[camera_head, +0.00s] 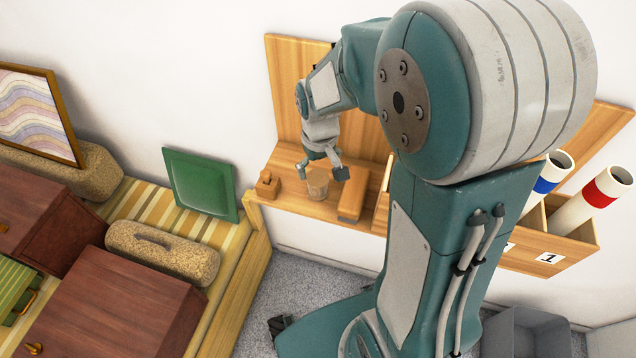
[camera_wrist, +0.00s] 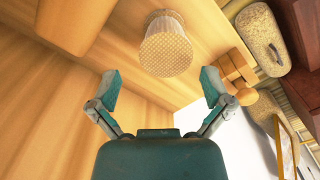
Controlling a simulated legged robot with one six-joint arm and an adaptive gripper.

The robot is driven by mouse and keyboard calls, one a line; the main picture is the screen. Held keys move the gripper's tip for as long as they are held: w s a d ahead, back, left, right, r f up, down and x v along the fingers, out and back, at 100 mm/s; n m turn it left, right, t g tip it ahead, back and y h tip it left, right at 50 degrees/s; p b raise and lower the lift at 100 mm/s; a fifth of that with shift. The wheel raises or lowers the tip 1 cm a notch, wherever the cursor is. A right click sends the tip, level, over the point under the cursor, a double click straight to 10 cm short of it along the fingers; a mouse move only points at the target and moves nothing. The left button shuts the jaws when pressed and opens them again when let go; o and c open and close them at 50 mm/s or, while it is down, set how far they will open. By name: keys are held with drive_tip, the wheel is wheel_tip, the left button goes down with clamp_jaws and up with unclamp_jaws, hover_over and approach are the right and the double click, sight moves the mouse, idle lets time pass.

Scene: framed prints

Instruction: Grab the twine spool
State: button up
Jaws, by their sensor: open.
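A small pale cylinder with a dotted, woven-looking end and ribbed side (camera_wrist: 166,50), apparently the twine spool, stands on the wooden shelf. It also shows in the head view as a small light-brown cylinder (camera_head: 317,187) below my gripper (camera_head: 322,173). In the wrist view my gripper (camera_wrist: 160,88) is open and empty, its two fingers spread wide. The cylinder lies beyond the fingertips, roughly centred between them. I see no contact between fingers and cylinder.
A wooden block with a knob (camera_head: 267,184) stands left of the cylinder, and a long wooden block (camera_head: 352,199) stands right. The shelf (camera_head: 285,160) has a tall back panel. A green panel (camera_head: 200,183) and a speckled roll (camera_head: 165,250) are farther left.

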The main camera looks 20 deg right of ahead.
sight(317, 177)
drive_tip(key=f, duration=0.4)
drive_tip(key=shift+s+a+f, duration=0.2)
drive_tip(key=shift+a+f, duration=0.15)
drive_tip(key=shift+a, duration=0.05)
drive_tip(key=shift+d+f, duration=0.1)
drive_tip(key=shift+f, duration=0.05)
drive_tip(key=c, duration=1.1)
